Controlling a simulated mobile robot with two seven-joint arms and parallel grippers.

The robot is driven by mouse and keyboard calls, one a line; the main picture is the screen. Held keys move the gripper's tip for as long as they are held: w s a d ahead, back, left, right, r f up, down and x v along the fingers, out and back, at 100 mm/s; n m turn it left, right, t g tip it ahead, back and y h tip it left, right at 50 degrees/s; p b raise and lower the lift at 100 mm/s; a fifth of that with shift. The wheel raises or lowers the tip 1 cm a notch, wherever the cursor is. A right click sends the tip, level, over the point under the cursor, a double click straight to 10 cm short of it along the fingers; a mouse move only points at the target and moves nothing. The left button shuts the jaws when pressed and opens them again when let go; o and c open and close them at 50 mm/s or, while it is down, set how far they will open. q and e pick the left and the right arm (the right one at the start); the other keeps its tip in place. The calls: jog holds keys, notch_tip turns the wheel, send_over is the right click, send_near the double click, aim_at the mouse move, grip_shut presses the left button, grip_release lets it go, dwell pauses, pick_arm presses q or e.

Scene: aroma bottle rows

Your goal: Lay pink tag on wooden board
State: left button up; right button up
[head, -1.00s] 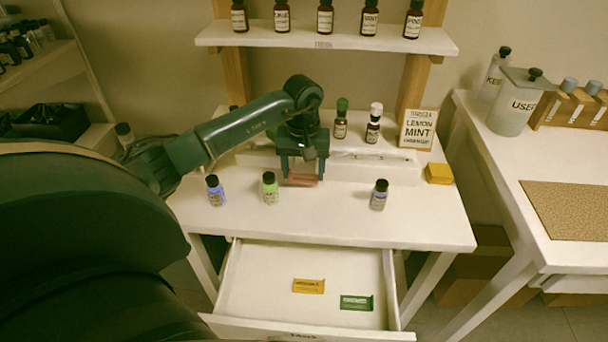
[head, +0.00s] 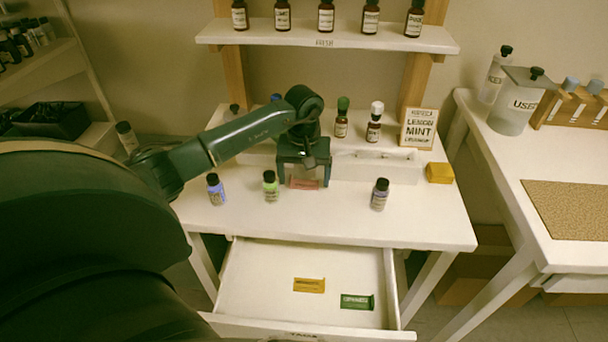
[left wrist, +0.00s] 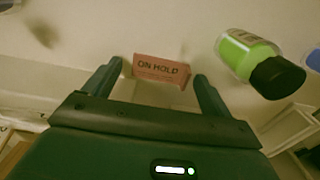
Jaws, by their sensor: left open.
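The pink tag (head: 304,184), printed "ON HOLD", is at the white table's surface in the head view. My left gripper (head: 304,180) points down over it and is open, with one finger on each side of the tag. In the left wrist view the tag (left wrist: 160,70) shows between the two fingertips (left wrist: 162,78); I cannot tell whether either finger touches it. A tan, speckled board (head: 575,210) lies flat on the right-hand table, clear of objects. My right gripper is not in view.
A green bottle (head: 270,186) stands just left of the gripper, with a blue bottle (head: 215,189) farther left. A dark-capped bottle (head: 380,194) stands to the right. The open drawer (head: 240,290) holds a yellow tag (head: 309,285) and a green tag (head: 356,302).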

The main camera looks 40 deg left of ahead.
pick_arm(q)
jog(key=shift+r, duration=0.15)
notch_tip(320, 180, up, 11)
jog(key=shift+r, duration=0.15)
jog(key=shift+o, duration=0.6)
jog(key=shift+r+b, duration=0.2)
jog(key=shift+b, duration=0.3)
jog(key=b, duration=0.4)
send_over(303, 185)
notch_tip(303, 185, down, 7)
jog(key=shift+r, duration=0.1)
jog(key=f, duration=0.4)
jog(key=shift+w+f+p, duration=0.2)
jog(key=shift+p, duration=0.15)
jog(key=shift+f, duration=0.4)
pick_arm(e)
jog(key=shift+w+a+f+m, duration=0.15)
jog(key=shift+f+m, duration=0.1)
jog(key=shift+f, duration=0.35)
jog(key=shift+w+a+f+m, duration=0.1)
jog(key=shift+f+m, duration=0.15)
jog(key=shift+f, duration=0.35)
